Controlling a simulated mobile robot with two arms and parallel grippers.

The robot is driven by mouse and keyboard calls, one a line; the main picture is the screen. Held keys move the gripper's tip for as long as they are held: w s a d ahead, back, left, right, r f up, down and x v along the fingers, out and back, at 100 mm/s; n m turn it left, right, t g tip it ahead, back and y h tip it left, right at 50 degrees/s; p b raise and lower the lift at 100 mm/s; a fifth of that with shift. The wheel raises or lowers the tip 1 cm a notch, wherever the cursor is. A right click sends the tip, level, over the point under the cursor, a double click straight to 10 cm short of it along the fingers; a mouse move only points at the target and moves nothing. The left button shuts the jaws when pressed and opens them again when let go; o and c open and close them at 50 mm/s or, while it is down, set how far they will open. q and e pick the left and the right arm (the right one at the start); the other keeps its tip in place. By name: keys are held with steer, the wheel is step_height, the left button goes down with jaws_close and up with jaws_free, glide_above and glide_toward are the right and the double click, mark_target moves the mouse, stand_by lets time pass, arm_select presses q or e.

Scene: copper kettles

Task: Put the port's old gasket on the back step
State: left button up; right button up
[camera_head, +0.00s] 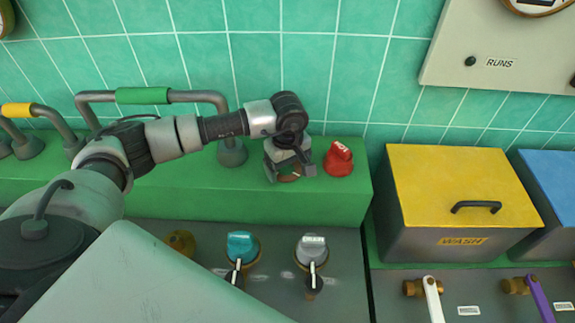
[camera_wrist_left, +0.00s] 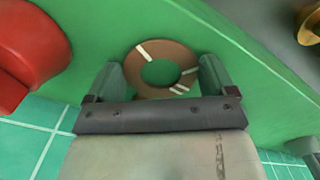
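The old gasket is a flat brown ring with pale stripes. It shows in the left wrist view (camera_wrist_left: 144,80) and, partly hidden by the fingers, in the head view (camera_head: 289,178). My left gripper (camera_head: 290,171) points down over the green back step (camera_head: 345,208), near its right end. In the left wrist view its fingers (camera_wrist_left: 161,78) are set apart with the gasket between them, its outer edge against both. The gasket is flat, at or just above the step's top. A brass fitting (camera_head: 180,243), perhaps the port, is below the step. My right gripper is out of view.
A red knob (camera_head: 339,160) stands on the step just right of my left gripper. A pipe handle with a green grip (camera_head: 143,96) rises to the left. A yellow-lidded WASH bin (camera_head: 455,190) stands to the right. Teal and grey knobs (camera_head: 312,247) are on the front panel.

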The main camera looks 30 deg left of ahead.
arm_select(q)
steer(key=shift+o, duration=1.2)
step_height(320, 180, up, 11)
steer(key=b, duration=0.3)
steer(key=shift+f, duration=0.2)
